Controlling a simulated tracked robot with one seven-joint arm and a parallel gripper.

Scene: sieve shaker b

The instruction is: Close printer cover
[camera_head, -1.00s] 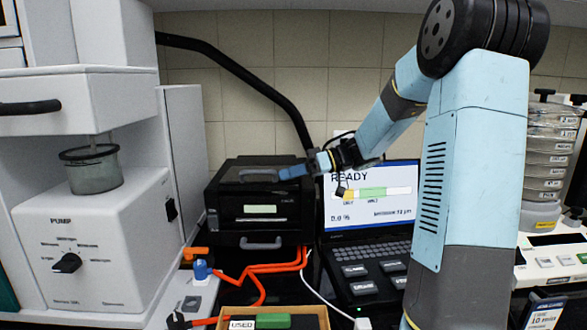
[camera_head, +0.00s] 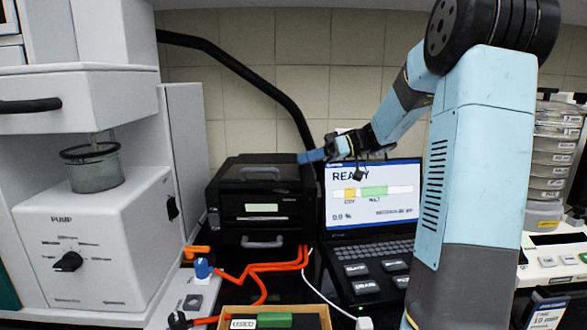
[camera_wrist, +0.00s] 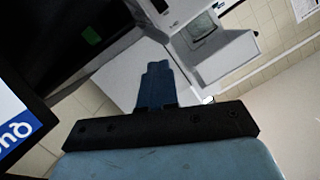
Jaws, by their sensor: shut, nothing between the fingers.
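The black printer (camera_head: 262,226) stands in the middle of the head view, with a pale green label on its front. Its cover (camera_head: 262,173) lies down on top and looks flush, though a thin gap could not be made out at this size. My gripper (camera_head: 308,157) is shut and empty. It is at the printer's upper right corner, and appears slightly above and apart from the cover. In the wrist view my blue fingers (camera_wrist: 156,85) are together, with the dark printer (camera_wrist: 70,30) at upper left.
A laptop (camera_head: 368,215) with a lit screen stands just right of the printer. A white pump unit (camera_head: 85,240) is at left. Orange cables (camera_head: 262,268) and a tray (camera_head: 235,312) marked USED lie in front. A black hose curves behind the printer.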

